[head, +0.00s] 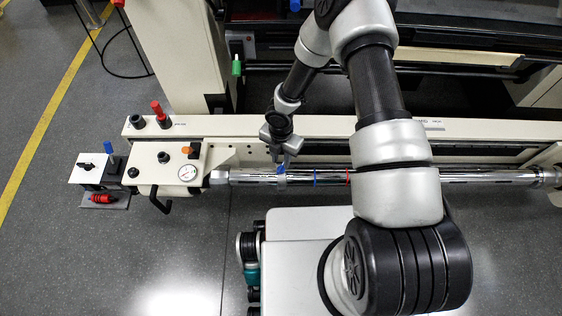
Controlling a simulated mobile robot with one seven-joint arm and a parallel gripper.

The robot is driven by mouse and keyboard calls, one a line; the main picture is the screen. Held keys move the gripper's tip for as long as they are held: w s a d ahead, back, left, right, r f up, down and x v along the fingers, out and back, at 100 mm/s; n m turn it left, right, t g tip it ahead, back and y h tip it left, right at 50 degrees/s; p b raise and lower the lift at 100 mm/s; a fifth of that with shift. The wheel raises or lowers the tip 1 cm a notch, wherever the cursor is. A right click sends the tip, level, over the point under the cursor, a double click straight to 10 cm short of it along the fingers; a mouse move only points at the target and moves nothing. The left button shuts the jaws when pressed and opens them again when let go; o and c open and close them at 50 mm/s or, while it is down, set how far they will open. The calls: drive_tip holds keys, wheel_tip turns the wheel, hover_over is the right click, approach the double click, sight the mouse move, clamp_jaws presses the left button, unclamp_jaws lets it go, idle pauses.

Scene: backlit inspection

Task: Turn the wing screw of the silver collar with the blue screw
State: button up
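A long chrome bar (250,178) runs left to right across the machine's front. A silver collar (281,181) sits on the bar, left of the middle. A small blue wing screw (281,169) shows at the collar's upper side. My gripper (282,162) comes down from above right at the collar and overlaps the screw in the picture. Its fingers look very close to the screw, but whether they touch it or are closed on it is too small to tell. The gripper partly hides the screw and the top of the collar.
A blue ring (315,178) and a red ring (348,177) mark the bar to the right of the collar. A cream panel with a gauge (187,173) stands at the bar's left end. The cream beam (330,126) runs behind the bar. My arm covers the bar's middle.

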sight(281, 167)
wheel_tip(281, 167, up, 14)
drive_tip(key=p, duration=0.3)
drive_tip(key=shift+f, duration=0.15)
